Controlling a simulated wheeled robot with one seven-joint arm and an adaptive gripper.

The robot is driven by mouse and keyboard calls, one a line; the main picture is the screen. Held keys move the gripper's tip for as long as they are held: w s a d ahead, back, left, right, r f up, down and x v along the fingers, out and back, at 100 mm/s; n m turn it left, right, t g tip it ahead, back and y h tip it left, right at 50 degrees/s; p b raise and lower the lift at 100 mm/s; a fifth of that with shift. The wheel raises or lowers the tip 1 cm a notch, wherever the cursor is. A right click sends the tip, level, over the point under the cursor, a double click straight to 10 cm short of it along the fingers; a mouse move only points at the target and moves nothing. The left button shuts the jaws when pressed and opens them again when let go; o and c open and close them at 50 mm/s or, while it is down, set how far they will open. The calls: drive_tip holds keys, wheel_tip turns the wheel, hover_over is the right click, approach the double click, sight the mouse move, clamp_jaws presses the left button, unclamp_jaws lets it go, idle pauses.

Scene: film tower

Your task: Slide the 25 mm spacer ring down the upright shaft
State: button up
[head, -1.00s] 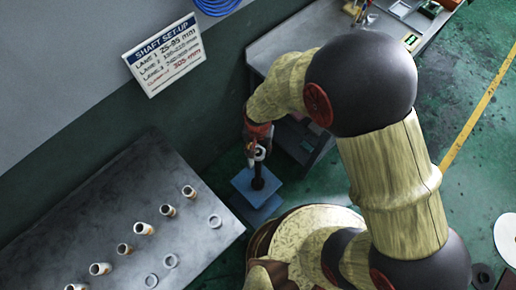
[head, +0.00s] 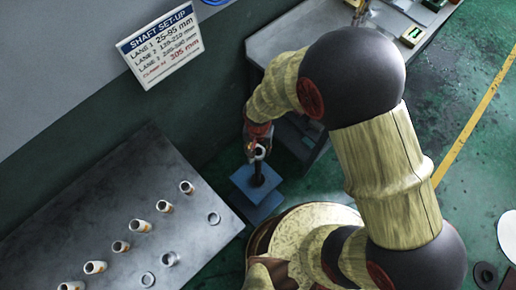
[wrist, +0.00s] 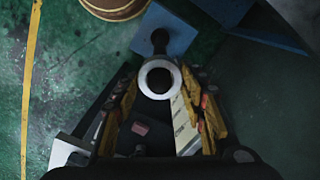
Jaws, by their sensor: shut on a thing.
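The white spacer ring (wrist: 144,80) is between the yellow fingers of my gripper (wrist: 160,77) in the wrist view, and the gripper is shut on it. The dark upright shaft (wrist: 160,42) rises from a blue base (wrist: 180,38). The ring is in line with the shaft's top, and its bore looks dark. I cannot tell for sure whether the ring is around the shaft or just above it. In the head view my gripper (head: 257,141) is over the shaft (head: 258,174) and its blue base (head: 245,183).
A grey table (head: 100,195) at the left carries several white-and-brown sleeves (head: 140,226) and flat rings (head: 148,280). A shaft set-up sign (head: 163,48) hangs on the wall. A grey bench (head: 285,45) stands behind my arm.

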drive_tip(key=o, duration=1.3)
drive_tip(key=shift+c, duration=0.2)
wheel_tip(320, 180, up, 12)
idle(0.6)
